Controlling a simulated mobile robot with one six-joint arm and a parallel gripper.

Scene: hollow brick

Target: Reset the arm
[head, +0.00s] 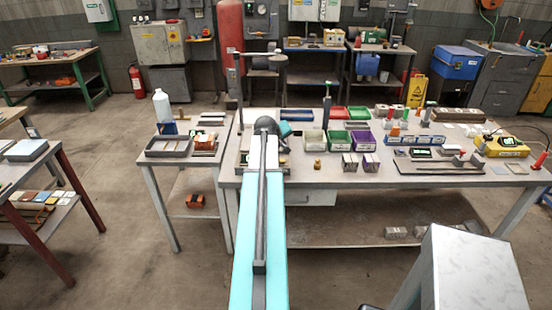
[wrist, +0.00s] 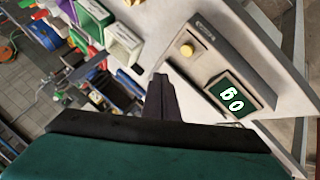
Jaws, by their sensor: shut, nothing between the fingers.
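My gripper (wrist: 160,82) shows in the wrist view as dark fingers pressed together, shut and empty. It is over the workbench, near a grey device with a green display (wrist: 231,97) and a round yellow knob (wrist: 187,50). In the head view my arm reaches forward over the left part of the workbench (head: 450,182). The gripper's fingertips cannot be made out there, and my arm covers part of the bench's left end.
A white bin (head: 314,141), a green bin (head: 338,140) and a purple bin (head: 362,141) stand right of my arm. A side table (head: 176,155) with a tray and a bottle (head: 162,105) stands left. A white-topped stand (head: 470,270) is at the front right.

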